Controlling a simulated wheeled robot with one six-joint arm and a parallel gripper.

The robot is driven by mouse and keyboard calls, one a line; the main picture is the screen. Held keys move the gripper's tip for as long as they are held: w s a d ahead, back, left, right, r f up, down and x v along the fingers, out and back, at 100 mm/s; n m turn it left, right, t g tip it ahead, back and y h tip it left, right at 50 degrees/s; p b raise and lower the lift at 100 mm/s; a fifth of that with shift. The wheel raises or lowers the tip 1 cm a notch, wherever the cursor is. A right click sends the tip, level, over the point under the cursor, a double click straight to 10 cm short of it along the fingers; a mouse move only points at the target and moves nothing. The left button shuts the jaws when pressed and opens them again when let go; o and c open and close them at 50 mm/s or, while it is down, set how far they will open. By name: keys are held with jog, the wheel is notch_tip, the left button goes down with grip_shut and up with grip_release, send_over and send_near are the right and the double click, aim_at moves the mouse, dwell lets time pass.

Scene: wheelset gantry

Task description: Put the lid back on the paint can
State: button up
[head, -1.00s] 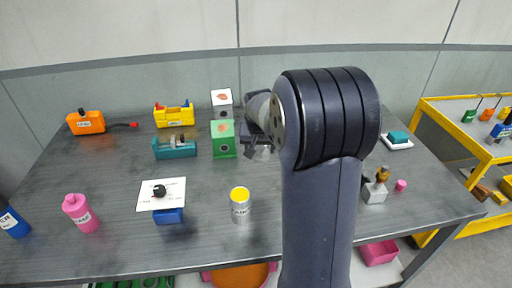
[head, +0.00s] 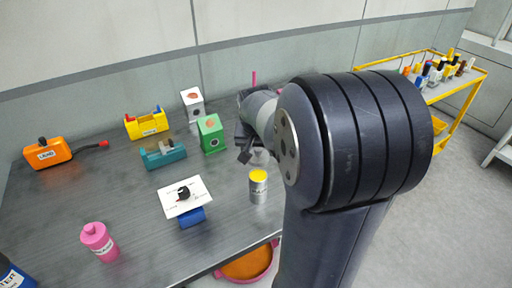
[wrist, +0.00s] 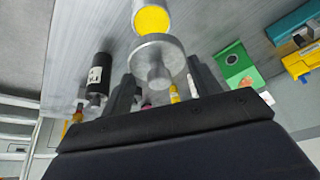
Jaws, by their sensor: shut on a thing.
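The paint can (head: 258,188) is a silver cylinder with a white label, standing upright on the table. Its top is open and shows yellow paint. It also appears at the top of the wrist view (wrist: 152,17). The lid (wrist: 160,50) is a grey disc with a round knob. My gripper (wrist: 160,82) is shut on the lid's knob. In the wrist view the lid overlaps the near part of the can; whether they touch I cannot tell.
A green box (head: 211,134) and a white box (head: 193,104) stand behind the can. A teal tool (head: 163,154), white card (head: 185,196), blue block (head: 191,218) and pink bottle (head: 99,242) lie leftward. A yellow cart (head: 447,86) stands at the right.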

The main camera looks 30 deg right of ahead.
jog(key=shift+f+b, duration=2.35)
jog(key=shift+f, duration=0.8)
jog(key=shift+f, duration=0.15)
jog(key=o, duration=1)
jog(key=shift+o, duration=0.6)
jog(key=shift+o, duration=1.3)
